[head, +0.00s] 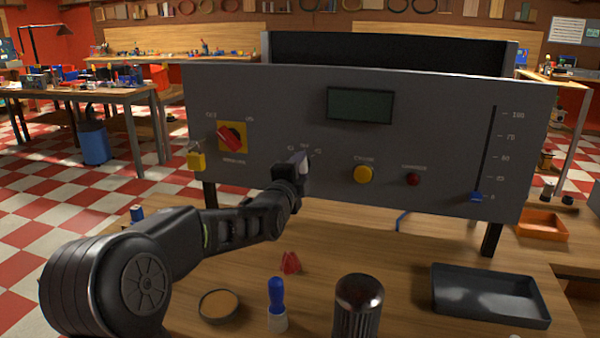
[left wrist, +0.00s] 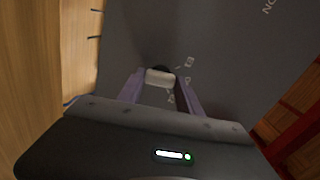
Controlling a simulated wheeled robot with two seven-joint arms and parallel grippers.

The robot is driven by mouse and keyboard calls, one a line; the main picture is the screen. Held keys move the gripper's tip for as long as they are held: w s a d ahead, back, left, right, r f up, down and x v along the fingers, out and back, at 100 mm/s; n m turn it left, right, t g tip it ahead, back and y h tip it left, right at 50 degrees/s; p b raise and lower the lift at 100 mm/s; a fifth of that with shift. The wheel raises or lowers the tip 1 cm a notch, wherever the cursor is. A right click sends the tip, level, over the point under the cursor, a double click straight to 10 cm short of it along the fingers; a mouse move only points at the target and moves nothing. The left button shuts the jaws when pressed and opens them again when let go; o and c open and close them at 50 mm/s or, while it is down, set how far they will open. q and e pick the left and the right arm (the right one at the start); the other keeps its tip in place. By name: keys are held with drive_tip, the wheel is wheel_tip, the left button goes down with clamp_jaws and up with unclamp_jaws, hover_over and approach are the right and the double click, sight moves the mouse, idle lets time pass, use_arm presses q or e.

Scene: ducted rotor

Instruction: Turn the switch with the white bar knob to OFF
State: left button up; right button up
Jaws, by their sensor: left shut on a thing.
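The grey control panel (head: 270,110) stands upright on the workbench. The white bar knob (left wrist: 160,77) shows in the left wrist view, between my two fingers and close to the panel face. Small labels sit beside it, too small to read surely. In the head view my left gripper (head: 299,163) reaches up to the panel below the display and covers most of the knob. My left gripper (left wrist: 161,92) is shut on the knob in the left wrist view. The knob's exact pointing is hard to tell. My right gripper is not in view.
A red rotary switch (head: 230,137) on a yellow plate with a yellow padlock (head: 196,158) is to the left. A yellow button (head: 363,174), a red lamp (head: 412,179) and a blue slider (head: 477,197) are to the right. A black tray (head: 490,296) lies on the bench.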

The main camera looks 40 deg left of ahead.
use_arm(q)
drive_tip(key=shift+m, duration=0.6)
drive_tip(key=o, duration=1.4)
drive_tip(key=shift+b+v, duration=0.4)
drive_tip(key=shift+v, duration=3.55)
